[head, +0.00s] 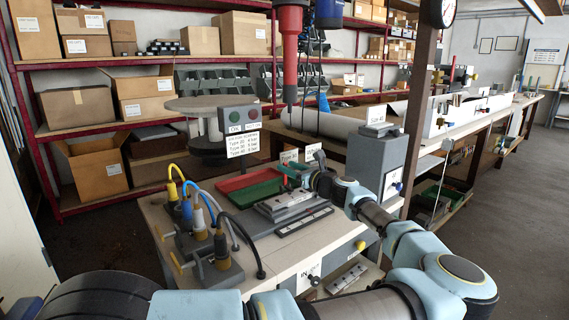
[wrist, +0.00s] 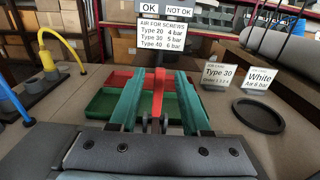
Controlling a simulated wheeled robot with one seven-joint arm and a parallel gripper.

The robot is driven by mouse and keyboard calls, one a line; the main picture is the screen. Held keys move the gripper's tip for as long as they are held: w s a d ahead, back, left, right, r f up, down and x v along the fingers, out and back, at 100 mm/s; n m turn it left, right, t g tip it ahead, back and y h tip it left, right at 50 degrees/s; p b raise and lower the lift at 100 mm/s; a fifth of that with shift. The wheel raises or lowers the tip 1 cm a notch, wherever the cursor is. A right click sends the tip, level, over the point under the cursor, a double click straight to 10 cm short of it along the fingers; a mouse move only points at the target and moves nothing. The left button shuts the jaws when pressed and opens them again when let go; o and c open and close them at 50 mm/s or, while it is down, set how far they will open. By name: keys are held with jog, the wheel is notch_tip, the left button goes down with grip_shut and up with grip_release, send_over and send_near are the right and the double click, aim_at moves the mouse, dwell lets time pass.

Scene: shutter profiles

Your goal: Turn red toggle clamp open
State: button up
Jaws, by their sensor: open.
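My gripper (wrist: 158,105) is open, its two teal fingers pointing forward in the wrist view. An upright red piece (wrist: 158,90), which looks like the red toggle clamp's handle, shows between the fingers with gaps on both sides. The clamp's base and pad are hidden, so I cannot tell whether it is open or closed. In the head view, my gripper (head: 294,174) is over the back right of the workbench, just behind the metal fixture (head: 287,201). A small red part (head: 283,180) shows beside the fingers there.
A red tray (head: 228,184) and green tray (head: 262,188) lie behind the fixture. A grey box with coloured plugs and cables (head: 205,250) stands at left. The OK/NOT OK sign (wrist: 165,35) rises behind the fingers. Type 30 (wrist: 219,76) and White (wrist: 258,80) cards stand right.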

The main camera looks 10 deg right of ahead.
jog(key=shift+x, duration=1.25)
jog(key=shift+c, duration=0.4)
grip_shut()
